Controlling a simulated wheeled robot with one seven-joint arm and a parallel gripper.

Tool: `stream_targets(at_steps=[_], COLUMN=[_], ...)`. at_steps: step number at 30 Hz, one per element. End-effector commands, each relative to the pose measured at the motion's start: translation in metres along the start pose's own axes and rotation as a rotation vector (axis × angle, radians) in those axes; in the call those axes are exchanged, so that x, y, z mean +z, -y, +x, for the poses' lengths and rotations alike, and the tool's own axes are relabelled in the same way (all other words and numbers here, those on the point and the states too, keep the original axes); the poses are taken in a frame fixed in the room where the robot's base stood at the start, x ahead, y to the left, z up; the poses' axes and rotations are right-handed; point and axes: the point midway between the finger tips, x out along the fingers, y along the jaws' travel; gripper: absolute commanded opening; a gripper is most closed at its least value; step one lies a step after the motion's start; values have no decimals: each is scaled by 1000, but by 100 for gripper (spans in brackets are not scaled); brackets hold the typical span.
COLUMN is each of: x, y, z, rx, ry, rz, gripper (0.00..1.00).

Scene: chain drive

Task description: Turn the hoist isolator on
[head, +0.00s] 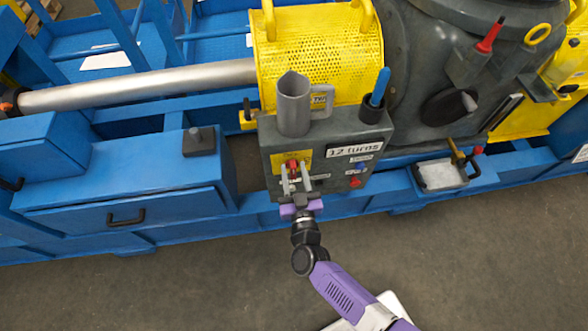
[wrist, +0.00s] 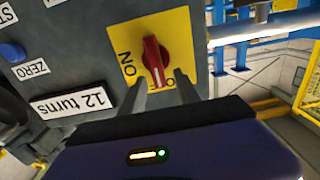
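The isolator is a red rotary knob (wrist: 154,60) on a yellow plate (wrist: 181,34), on the front of a dark grey box (wrist: 90,35). In the head view my gripper (head: 297,177) partly covers the knob (head: 292,164).
The box also carries a "12 turns" display (head: 354,149), a blue button (wrist: 12,52) and a "ZERO" label (wrist: 31,69).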

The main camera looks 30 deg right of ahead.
Motion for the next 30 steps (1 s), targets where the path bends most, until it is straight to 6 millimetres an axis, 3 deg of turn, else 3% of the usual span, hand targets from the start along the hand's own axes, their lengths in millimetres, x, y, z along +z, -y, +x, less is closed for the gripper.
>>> stream_targets(at_steps=[10,16,30], x=[0,0,1], y=[0,0,-2], z=[5,4,4], rx=[0,0,1], ry=[1,1,0], rz=[1,1,60], gripper=[38,0,0])
